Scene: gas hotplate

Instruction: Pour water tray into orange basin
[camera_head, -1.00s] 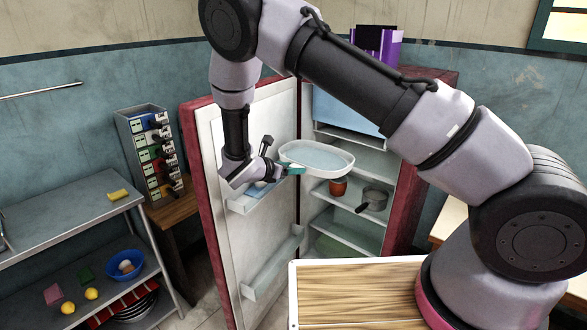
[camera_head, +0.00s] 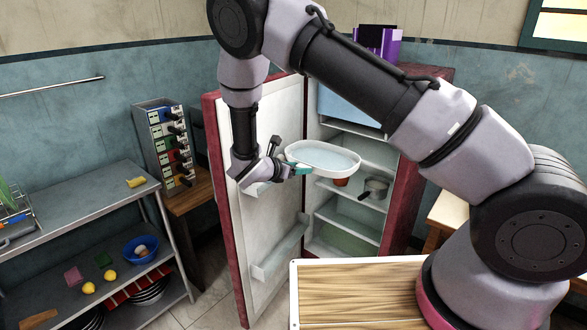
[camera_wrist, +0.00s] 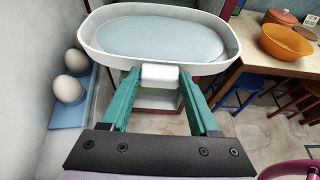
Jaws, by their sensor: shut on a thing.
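The water tray (camera_head: 322,158) is a white oval tray holding pale blue water. It is held about level in front of the open fridge in the head view. In the wrist view the tray (camera_wrist: 165,38) fills the top middle, with its short white handle toward me. My gripper (camera_wrist: 160,77) has its green fingers shut on that handle; it also shows in the head view (camera_head: 300,170). The orange basin (camera_wrist: 286,42) stands on a wooden table at the upper right of the wrist view, away from the tray. I cannot see the basin in the head view.
The fridge door (camera_head: 262,130) stands open beside my gripper. A pot (camera_head: 375,188) sits on a fridge shelf. Eggs (camera_wrist: 68,88) rest in the door rack, left of my gripper. Blue stools (camera_wrist: 237,90) stand by the wooden table (camera_wrist: 262,62). Bare floor shows between.

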